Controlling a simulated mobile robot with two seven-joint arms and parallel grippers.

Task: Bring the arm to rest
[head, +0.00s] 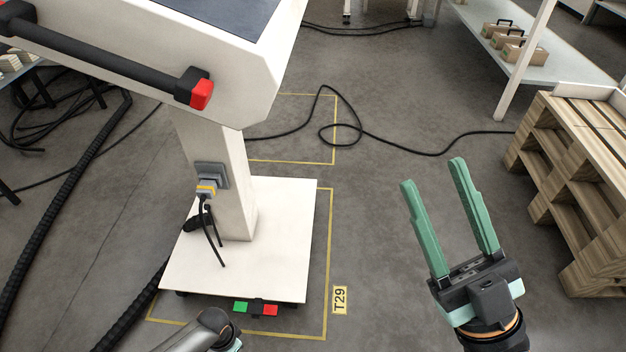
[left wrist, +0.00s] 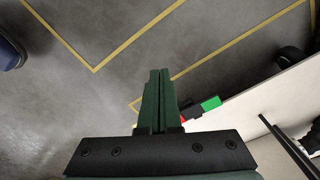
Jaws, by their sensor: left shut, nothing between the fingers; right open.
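My right gripper (head: 430,215) has two green fingers spread wide apart, with nothing between them. It is over bare floor at the right of the head view. Part of my left arm (head: 205,335) shows at the bottom of the head view, and its fingers are out of that picture. In the left wrist view my left gripper (left wrist: 159,75) has its two green fingers side by side, shut and empty. It points at the floor beside the edge of a white base plate (left wrist: 255,115).
A white stand (head: 225,60) on a white base plate (head: 285,240) fills the left. Its base has green and red pedals (head: 271,310). A wooden pallet rack (head: 570,190) stands at the right. A black cable (head: 420,152) crosses the floor. Floor near the T29 label (head: 340,299) is clear.

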